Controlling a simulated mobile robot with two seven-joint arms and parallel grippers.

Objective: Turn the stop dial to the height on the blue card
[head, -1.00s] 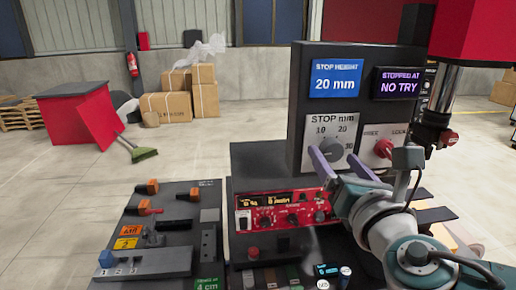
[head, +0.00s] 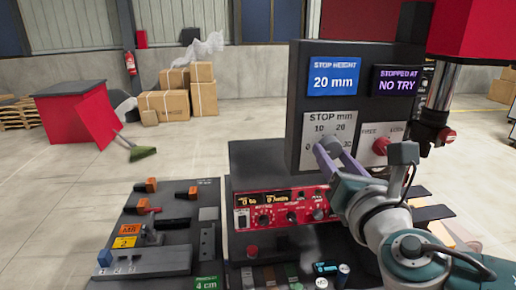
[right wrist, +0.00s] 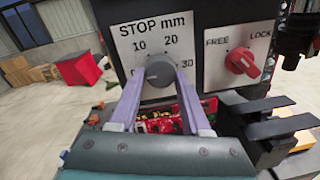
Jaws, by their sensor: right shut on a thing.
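The blue card (head: 334,77) reads "STOP HEIGHT 20 mm" at the top of the dark panel. Below it is a white plate marked "STOP mm" (right wrist: 150,28), with 10, 20 and 30 legible around the grey stop dial (right wrist: 159,72). The dial's pointer is too small to read surely. My right gripper (head: 334,155) is shut on the dial, with one purple finger on each side in the right wrist view (right wrist: 159,82). The fingers and wrist hide the dial's lower part. My left gripper is out of view.
A red FREE/LOCK knob (right wrist: 242,61) sits just right of the dial. A purple card (head: 398,82) reads "STOPPED AT NO TRY". A red control unit (head: 282,210) stands below the panel, and a board of switches (head: 165,225) lies to the left.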

